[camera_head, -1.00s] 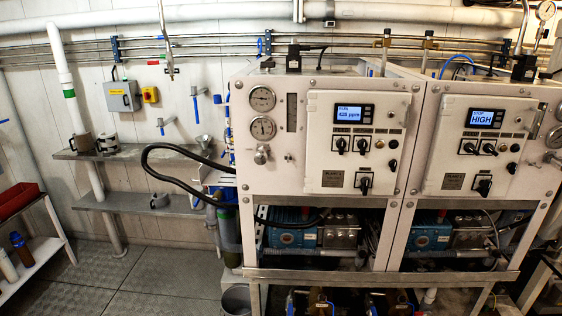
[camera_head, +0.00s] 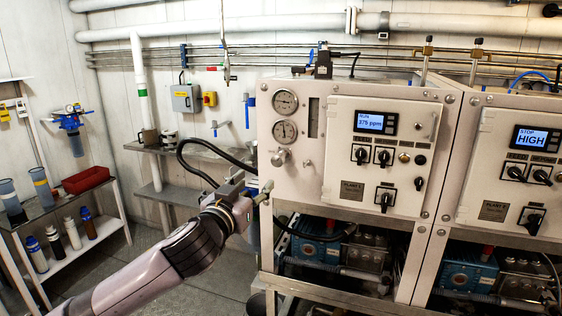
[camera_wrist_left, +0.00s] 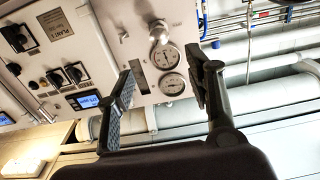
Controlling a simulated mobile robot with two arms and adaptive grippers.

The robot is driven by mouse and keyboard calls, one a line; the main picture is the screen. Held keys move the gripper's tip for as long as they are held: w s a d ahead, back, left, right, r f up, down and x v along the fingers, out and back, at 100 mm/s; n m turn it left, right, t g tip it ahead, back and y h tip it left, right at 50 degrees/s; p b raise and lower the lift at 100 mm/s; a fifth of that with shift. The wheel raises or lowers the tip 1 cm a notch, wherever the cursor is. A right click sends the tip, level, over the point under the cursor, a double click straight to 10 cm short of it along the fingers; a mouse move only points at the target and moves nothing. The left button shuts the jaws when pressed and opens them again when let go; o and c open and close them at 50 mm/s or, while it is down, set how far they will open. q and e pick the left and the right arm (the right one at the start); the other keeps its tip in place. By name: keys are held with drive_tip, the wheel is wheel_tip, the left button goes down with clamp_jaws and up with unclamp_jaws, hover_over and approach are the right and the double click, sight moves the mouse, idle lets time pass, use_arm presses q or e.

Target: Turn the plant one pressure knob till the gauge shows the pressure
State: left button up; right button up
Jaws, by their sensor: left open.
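The plant one panel (camera_head: 350,184) is a white box front. At its left are two round gauges, the upper gauge (camera_head: 285,102) and the lower gauge (camera_head: 285,132). The silver pressure knob (camera_head: 280,157) sits just below them. My left gripper (camera_head: 262,191) is in front of the panel's lower left corner, lower than the knob and apart from it. In the left wrist view the panel appears upside down. The knob (camera_wrist_left: 158,31) and both gauges show between the open, empty fingers (camera_wrist_left: 161,63). The needles are too small to read exactly. My right gripper is not in view.
The plant one display (camera_head: 375,122) reads RUN, 375 ppm. The plant two display (camera_head: 534,138) reads STOP, HIGH. A black hose (camera_head: 205,142) loops left of the panel, close to my left gripper. A shelf with bottles and a red tray (camera_head: 86,180) stands at the left.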

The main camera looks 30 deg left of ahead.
sight(277, 161)
use_arm(q)
drive_tip(key=p+x, duration=0.4)
drive_tip(key=x, duration=1)
drive_tip(key=shift+w+r, duration=0.15)
drive_tip(key=shift+w, duration=0.15)
drive_tip(key=shift+w+p, duration=0.3)
drive_tip(key=shift+w, duration=0.25)
drive_tip(key=shift+c, duration=0.3)
drive_tip(key=shift+a, duration=0.1)
clamp_jaws()
drive_tip(key=m+p, duration=0.1)
drive_tip(key=m, duration=0.2)
drive_tip(key=shift+m, duration=0.3)
drive_tip(key=shift+m+p, duration=0.85)
drive_tip(key=shift+m, duration=0.95)
